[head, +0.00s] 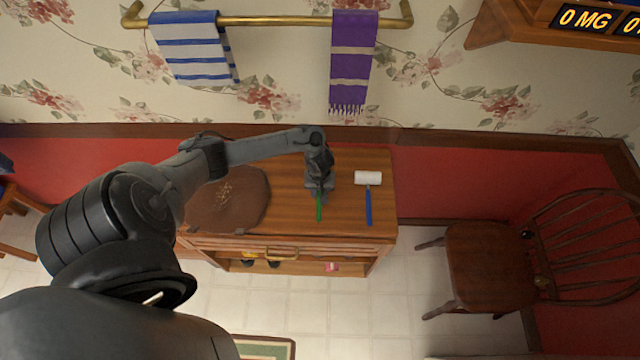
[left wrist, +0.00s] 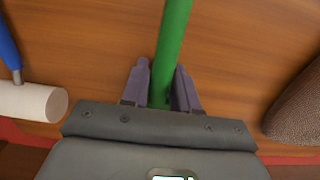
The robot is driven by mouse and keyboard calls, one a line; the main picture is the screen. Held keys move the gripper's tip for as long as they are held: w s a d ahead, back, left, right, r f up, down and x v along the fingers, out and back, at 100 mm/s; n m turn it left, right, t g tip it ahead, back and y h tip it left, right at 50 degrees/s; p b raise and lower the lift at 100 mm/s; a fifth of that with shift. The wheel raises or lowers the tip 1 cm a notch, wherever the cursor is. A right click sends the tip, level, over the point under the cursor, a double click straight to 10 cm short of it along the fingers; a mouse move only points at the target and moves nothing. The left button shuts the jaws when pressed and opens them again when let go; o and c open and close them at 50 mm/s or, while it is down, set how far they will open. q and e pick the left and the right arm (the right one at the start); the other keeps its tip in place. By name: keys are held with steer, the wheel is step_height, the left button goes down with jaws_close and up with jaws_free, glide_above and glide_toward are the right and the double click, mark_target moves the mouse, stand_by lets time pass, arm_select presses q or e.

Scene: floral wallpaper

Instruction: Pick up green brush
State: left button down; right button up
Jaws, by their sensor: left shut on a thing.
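The green brush (head: 319,208) is on the wooden cabinet top, and only its green handle clearly shows in the head view. In the left wrist view the green handle (left wrist: 172,45) runs up from between the two fingers. My left gripper (head: 318,190) is over the cabinet top and shut on the handle; its fingers also show in the left wrist view (left wrist: 161,90). The rest of the brush is hidden by the gripper. I cannot tell whether the brush touches the wood. My right gripper is not in view.
A white roller with a blue handle (head: 368,190) lies just right of the gripper. A brown cushion-like thing (head: 229,200) lies left on the cabinet top (head: 345,215). A wooden chair (head: 488,266) stands at right. Towels hang on a rail (head: 270,21) behind.

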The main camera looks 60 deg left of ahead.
arm_select(q)
steer(key=shift+r, duration=0.15)
steer(key=shift+r, duration=0.55)
steer(key=r+p, duration=0.1)
steer(key=r, duration=0.1)
steer(key=d+r+p, duration=0.1)
steer(key=shift+w+d+r, duration=0.1)
steer(key=shift+r, duration=0.25)
steer(key=w+d+r+p, duration=0.1)
steer(key=d+r+p, duration=0.2)
steer(key=d+r, duration=0.3)
steer(key=shift+w+d, duration=0.35)
steer(key=shift+d, duration=1.8)
steer(key=c, duration=1.4)
jaws_free()
steer(key=c, duration=0.4)
